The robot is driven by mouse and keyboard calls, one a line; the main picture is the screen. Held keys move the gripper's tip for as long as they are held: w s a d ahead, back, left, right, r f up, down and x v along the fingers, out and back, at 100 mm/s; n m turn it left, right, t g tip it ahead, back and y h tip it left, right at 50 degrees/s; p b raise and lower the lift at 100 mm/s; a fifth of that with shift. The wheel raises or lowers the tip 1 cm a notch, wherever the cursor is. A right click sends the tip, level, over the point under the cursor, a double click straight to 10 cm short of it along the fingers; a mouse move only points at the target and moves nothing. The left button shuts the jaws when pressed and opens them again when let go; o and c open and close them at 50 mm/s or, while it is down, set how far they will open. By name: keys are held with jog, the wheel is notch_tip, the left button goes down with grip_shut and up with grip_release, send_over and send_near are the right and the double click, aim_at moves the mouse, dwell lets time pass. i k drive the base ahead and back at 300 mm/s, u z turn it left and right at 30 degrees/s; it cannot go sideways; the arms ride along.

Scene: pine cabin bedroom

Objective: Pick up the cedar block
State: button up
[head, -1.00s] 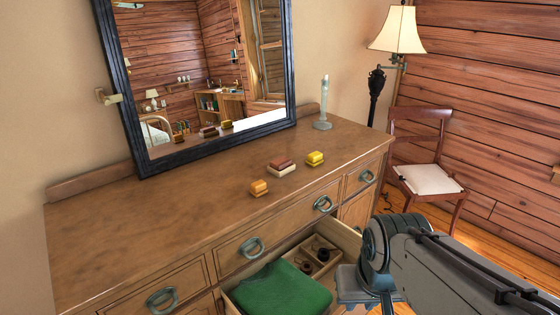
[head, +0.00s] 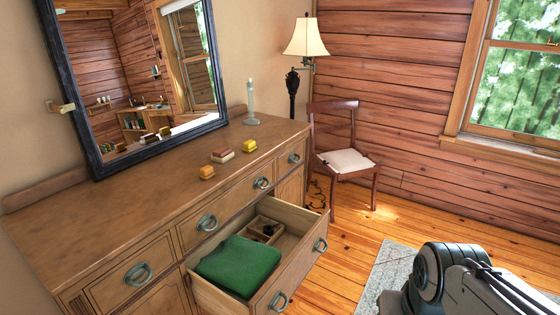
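Three small blocks stand on the dresser top. One is orange-tan (head: 207,172), one is reddish brown on a cream base (head: 222,155), and one is yellow (head: 249,146). I cannot tell for sure which is the cedar block. The open drawer (head: 312,258) below holds a folded green cloth (head: 238,266) and a wooden divider tray (head: 262,230) with small dark items, too small to make out. Part of my arm shows at the bottom right, apart from the dresser. My gripper is outside the picture.
The dresser (head: 110,222) carries a tilted mirror (head: 150,75) and a pale green candlestick (head: 251,118). The pulled-out drawer juts into the room. A chair (head: 345,160) and a lamp (head: 305,38) stand beyond. A grey rug (head: 385,275) lies on the otherwise open floor at right.

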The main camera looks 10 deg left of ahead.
aim_at(222, 152)
jog(key=z, duration=0.5)
jog(key=i, duration=1.45)
jog(key=u, duration=1.5)
jog(key=i, duration=0.75)
jog(key=u, duration=0.85)
